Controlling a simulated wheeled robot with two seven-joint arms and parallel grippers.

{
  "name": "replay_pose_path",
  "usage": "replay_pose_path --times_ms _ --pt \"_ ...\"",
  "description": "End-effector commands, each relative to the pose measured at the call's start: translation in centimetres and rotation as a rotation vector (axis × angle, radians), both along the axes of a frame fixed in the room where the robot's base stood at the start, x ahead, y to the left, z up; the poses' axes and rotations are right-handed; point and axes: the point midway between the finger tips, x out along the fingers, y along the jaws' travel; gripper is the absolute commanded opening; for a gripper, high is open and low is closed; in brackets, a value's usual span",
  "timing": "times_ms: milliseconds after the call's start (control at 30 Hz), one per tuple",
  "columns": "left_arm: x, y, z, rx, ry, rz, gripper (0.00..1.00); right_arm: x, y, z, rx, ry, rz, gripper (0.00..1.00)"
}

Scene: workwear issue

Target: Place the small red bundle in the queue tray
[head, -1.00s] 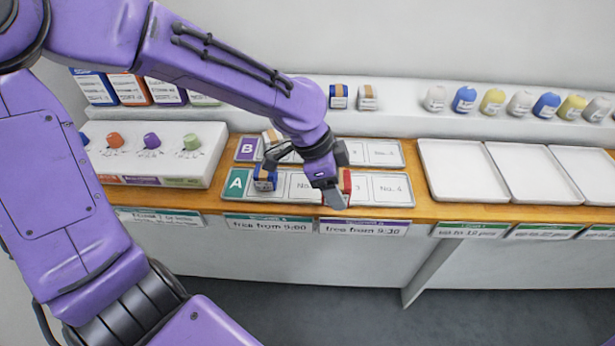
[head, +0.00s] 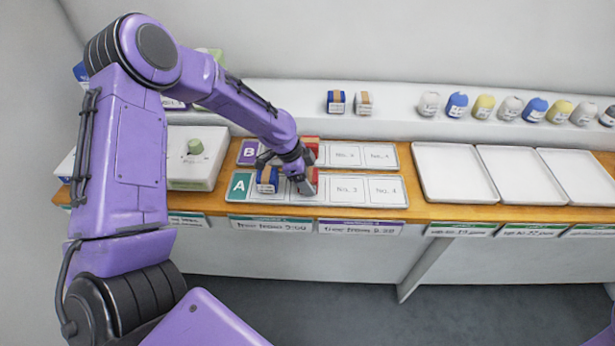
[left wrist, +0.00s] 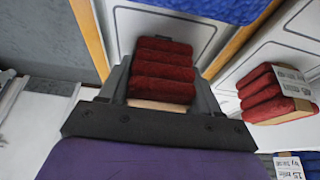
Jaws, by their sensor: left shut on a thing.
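My left gripper (head: 303,188) is over the A row tray (head: 384,191), just right of a blue bundle (head: 266,179). It is shut on a dark red ribbed bundle, which shows clearly between the fingers in the left wrist view (left wrist: 163,72). I cannot tell whether the held bundle touches the tray. A second red bundle (head: 310,141) sits in the B row tray (head: 381,155), partly hidden by my arm; it also shows at the right of the left wrist view (left wrist: 272,95). My right gripper is not in view.
Empty white trays (head: 455,172) stand on the wooden counter to the right. A back shelf holds a blue bundle (head: 336,102), a grey bundle (head: 363,103) and several rounded items. A white box with a green knob (head: 195,146) stands left. Slots No. 3 and No. 4 look clear.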

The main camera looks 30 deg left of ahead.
Motion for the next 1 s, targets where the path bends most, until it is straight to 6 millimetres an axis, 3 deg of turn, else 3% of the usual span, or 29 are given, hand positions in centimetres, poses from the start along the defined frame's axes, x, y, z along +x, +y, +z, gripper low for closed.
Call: replay_pose_path --times_ms 33,67,133,467,567,800,1000 --pt "0.0 0.0 0.0 0.0 0.0 0.0 0.32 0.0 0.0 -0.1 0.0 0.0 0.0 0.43" --pt "-0.1 0.0 -0.1 -0.001 0.001 0.001 0.66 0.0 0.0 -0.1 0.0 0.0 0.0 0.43" --pt "-0.1 0.0 0.0 -0.001 0.001 0.001 0.88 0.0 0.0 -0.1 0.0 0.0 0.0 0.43" --pt "-0.1 0.1 0.3 0.0 0.0 0.0 0.88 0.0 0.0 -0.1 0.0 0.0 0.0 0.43" --pt "-0.2 0.5 1.7 -0.001 -0.005 -0.001 0.88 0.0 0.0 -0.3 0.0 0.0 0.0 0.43" --pt "-1.4 2.5 7.3 -0.001 -0.006 0.0 0.88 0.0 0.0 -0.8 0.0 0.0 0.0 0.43" --pt "-2.2 3.7 10.5 0.0 -0.001 0.0 0.88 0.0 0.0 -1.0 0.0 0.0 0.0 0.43"
